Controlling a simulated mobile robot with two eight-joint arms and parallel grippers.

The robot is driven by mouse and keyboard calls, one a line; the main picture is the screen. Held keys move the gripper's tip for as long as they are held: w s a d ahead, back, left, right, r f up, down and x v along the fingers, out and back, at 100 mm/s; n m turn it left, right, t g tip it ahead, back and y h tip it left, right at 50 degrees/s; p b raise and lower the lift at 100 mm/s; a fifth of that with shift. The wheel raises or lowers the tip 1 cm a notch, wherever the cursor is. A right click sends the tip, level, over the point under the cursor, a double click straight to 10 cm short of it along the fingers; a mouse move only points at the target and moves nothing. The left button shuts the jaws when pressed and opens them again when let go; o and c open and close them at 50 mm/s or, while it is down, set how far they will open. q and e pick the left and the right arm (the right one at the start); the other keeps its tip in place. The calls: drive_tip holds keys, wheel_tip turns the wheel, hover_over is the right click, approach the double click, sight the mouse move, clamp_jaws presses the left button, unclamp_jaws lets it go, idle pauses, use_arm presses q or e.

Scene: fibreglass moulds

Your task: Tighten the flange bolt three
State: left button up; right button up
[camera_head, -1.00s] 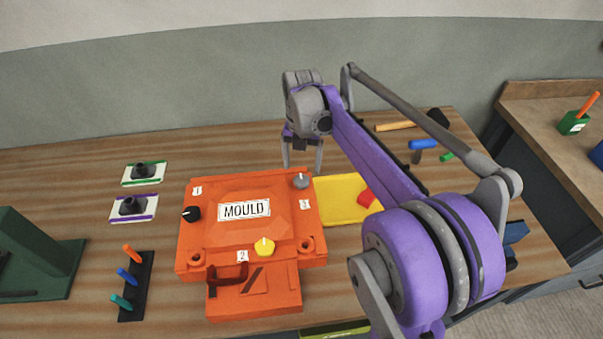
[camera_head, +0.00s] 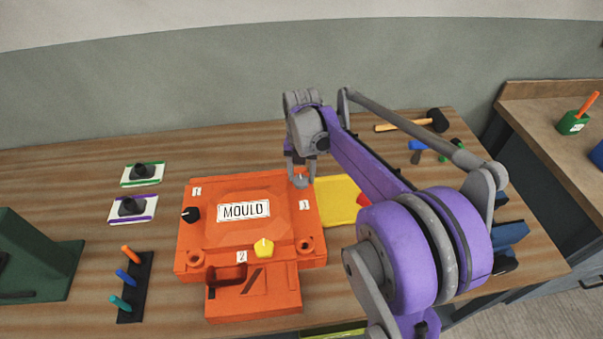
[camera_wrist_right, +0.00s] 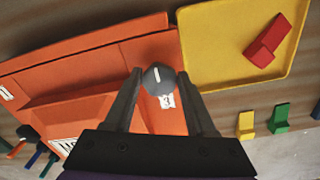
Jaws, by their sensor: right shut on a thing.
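The orange mould (camera_head: 215,266) lies on the wooden bench, with labels 1, 2 and 3 on its flange. Bolt three is the grey knob (camera_head: 300,182) with a white pointer line, at the mould's back right corner by label 3. It also shows in the right wrist view (camera_wrist_right: 158,78). My right gripper (camera_head: 301,178) has come down over this knob and is shut on it; in the wrist view its fingers (camera_wrist_right: 160,82) stand on either side. A black knob (camera_head: 190,215) sits by label 1 and a yellow knob (camera_head: 264,248) by label 2. My left gripper is not in view.
A yellow tray (camera_head: 335,205) with a red piece (camera_wrist_right: 268,42) lies right of the mould. A mallet (camera_head: 400,125) lies at the back. A rack with coloured pegs (camera_head: 133,290) and two white plates (camera_head: 144,173) are on the left.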

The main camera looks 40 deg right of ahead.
clamp_jaws()
